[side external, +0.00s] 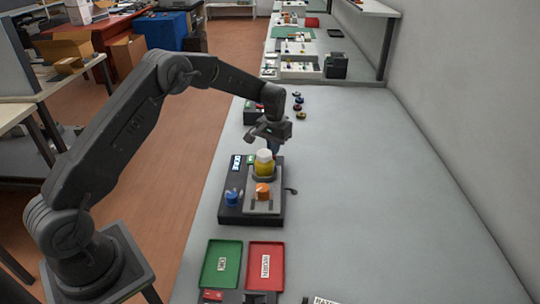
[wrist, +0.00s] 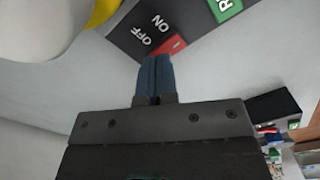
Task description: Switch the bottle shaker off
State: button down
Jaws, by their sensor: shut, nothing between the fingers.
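The bottle shaker (side external: 230,212) is a dark base on the bench in the side view, carrying a bottle (side external: 264,158) with yellow contents and a pale cap. In the wrist view, part of its dark panel (wrist: 125,32) shows OFF and ON labels and a red switch (wrist: 174,45). My gripper (side external: 275,149) is above the far end of the shaker, behind the bottle. In the wrist view, the blue fingertips (wrist: 155,60) are shut and empty, just beside the red switch. Contact with it cannot be told. The switch's tilt is unclear.
A blue knob (side external: 232,198) and an orange part (side external: 262,190) sit on the shaker's near side. A green tray (side external: 222,278) and a red tray (side external: 266,282) lie nearer. Several small caps (side external: 298,107) stand beyond. The bench's right side (side external: 390,200) is clear.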

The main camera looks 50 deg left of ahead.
jog(key=shift+f, duration=0.55)
jog(key=shift+r, duration=3.55)
jog(key=shift+r, duration=0.1)
jog(key=s+d+r+t, duration=0.1)
jog(key=s+d+r, duration=0.1)
jog(key=s+r, duration=0.25)
jog(key=s+d+r+m+t, duration=0.1)
jog(key=s+d+r, duration=0.1)
jog(key=s+r, duration=0.3)
jog(key=s+d+r+t, duration=0.1)
jog(key=s+d+r, duration=0.25)
jog(key=r, duration=0.35)
jog(key=s+d+m+t, duration=0.2)
jog(key=s+d, duration=0.2)
jog(key=s, duration=1.8)
jog(key=shift+s+f+t, duration=0.15)
jog(key=shift+t, duration=0.15)
